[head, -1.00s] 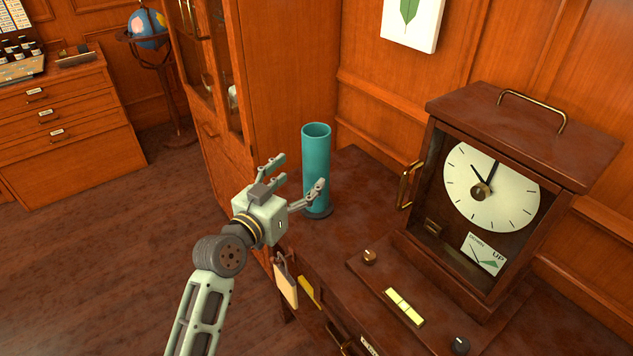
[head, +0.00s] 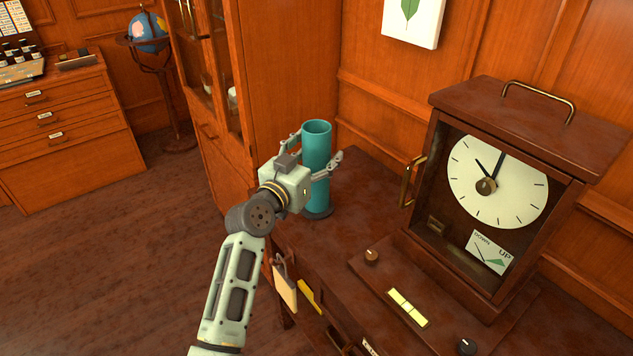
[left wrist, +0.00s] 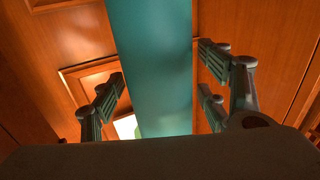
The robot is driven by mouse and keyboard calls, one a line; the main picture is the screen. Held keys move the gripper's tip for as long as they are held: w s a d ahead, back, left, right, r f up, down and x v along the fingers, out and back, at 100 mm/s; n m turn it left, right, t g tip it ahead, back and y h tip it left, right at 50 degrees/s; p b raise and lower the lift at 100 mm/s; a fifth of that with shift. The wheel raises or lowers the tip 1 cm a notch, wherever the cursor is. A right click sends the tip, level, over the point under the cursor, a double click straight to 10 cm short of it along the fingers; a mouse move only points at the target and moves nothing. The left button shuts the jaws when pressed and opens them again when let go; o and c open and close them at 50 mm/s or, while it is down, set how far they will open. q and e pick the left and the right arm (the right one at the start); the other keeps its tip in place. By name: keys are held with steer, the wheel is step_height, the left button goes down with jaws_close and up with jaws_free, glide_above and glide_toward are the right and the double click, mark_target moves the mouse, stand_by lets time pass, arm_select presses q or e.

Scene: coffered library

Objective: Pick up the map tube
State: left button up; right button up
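The map tube (head: 317,150) is a teal, open-topped cylinder standing upright on a dark round base on the wooden cabinet top. My left gripper (head: 318,157) is at its upper half with one finger on each side. In the left wrist view the tube (left wrist: 152,65) runs between the open fingers (left wrist: 160,95), with gaps visible on both sides. The gripper body hides part of the tube's left side in the head view. My right gripper is not in view.
A wooden clock case (head: 500,195) with a brass side handle (head: 411,182) stands right of the tube. Knobs and a yellow-barred panel (head: 407,307) sit in front of it. A tall glazed cabinet (head: 262,80) stands close behind left. Tags (head: 285,288) hang at the front edge.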

arm_select(q)
jaws_close()
stand_by(0.5)
steer(key=shift+r, duration=0.1)
